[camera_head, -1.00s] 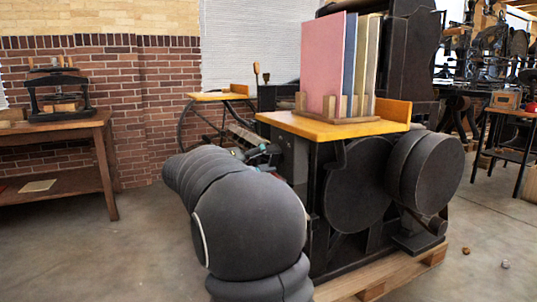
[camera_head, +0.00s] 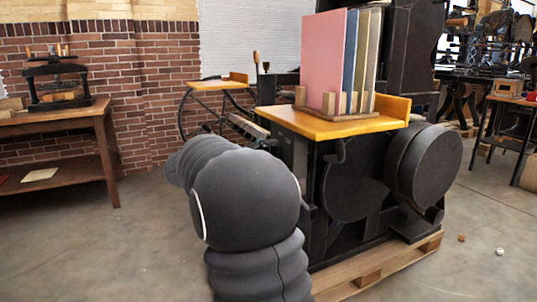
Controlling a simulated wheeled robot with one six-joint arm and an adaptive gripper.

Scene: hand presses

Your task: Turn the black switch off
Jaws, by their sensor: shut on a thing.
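I cannot make out the black switch; the side of the black press (camera_head: 352,185) nearest my arm is partly hidden. My dark grey padded arm stands in front of the press's left side and covers part of it. My gripper is out of sight behind the arm, so I cannot see its fingers or what they touch.
The press has a yellow wooden top (camera_head: 310,124) bearing a wooden rack with upright boards (camera_head: 329,62). It stands on a wooden pallet (camera_head: 395,259). A wooden table (camera_head: 62,122) with a small hand press (camera_head: 57,80) is at left. Open floor lies between.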

